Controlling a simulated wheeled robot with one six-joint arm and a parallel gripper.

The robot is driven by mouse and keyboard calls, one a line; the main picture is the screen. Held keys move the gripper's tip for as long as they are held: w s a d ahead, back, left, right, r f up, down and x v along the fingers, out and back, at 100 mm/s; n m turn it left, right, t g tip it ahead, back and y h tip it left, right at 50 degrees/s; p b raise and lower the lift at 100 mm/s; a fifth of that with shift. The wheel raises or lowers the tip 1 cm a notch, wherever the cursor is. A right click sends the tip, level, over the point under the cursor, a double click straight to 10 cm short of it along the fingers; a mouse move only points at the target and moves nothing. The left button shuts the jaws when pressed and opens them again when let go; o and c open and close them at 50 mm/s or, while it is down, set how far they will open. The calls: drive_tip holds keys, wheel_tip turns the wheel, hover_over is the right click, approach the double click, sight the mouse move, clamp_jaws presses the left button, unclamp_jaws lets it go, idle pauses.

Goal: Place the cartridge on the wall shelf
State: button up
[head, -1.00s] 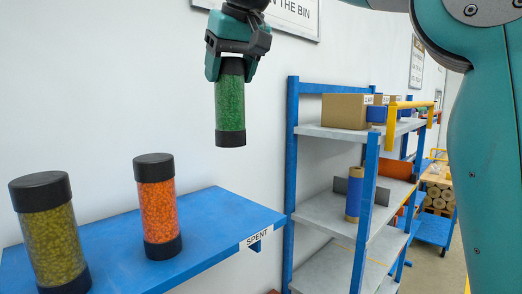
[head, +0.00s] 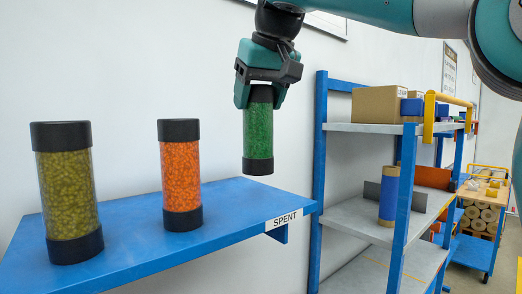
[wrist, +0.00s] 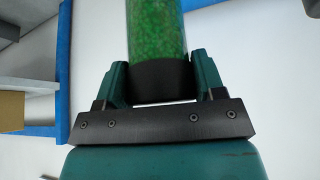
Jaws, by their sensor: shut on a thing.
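My gripper (head: 262,97) is shut on the upper black cap of a cartridge filled with green granules (head: 258,132). The green cartridge hangs upright, its lower black cap near the right end of the blue wall shelf (head: 130,222), which has a "SPENT" label. I cannot tell whether it is over the shelf or how high. In the wrist view the cartridge (wrist: 157,35) sits between the fingers (wrist: 156,85). On the shelf stand an olive-yellow cartridge (head: 67,193) at left and an orange cartridge (head: 181,176) to its right, both upright with black caps.
A blue-framed grey rack (head: 372,127) stands right of the shelf, with a cardboard box (head: 376,104) on top and a blue roll (head: 389,196) lower down. A cart (head: 474,250) is farther back. The shelf is clear right of the orange cartridge.

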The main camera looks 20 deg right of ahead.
sight(259, 127)
wheel_tip(259, 127, down, 6)
drive_tip(key=b, duration=0.5)
drive_tip(key=shift+r, duration=0.3)
drive_tip(key=shift+f, duration=0.15)
drive_tip(key=o, duration=1.5)
drive_tip(key=shift+o, duration=0.2)
drive_tip(key=p+v, duration=0.9)
drive_tip(key=v, duration=0.2)
drive_tip(key=shift+w+r+p, duration=0.1)
drive_tip(key=shift+r+p, duration=0.15)
drive_tip(key=shift+p, duration=0.1)
drive_tip(key=shift+s+r+p, duration=0.35)
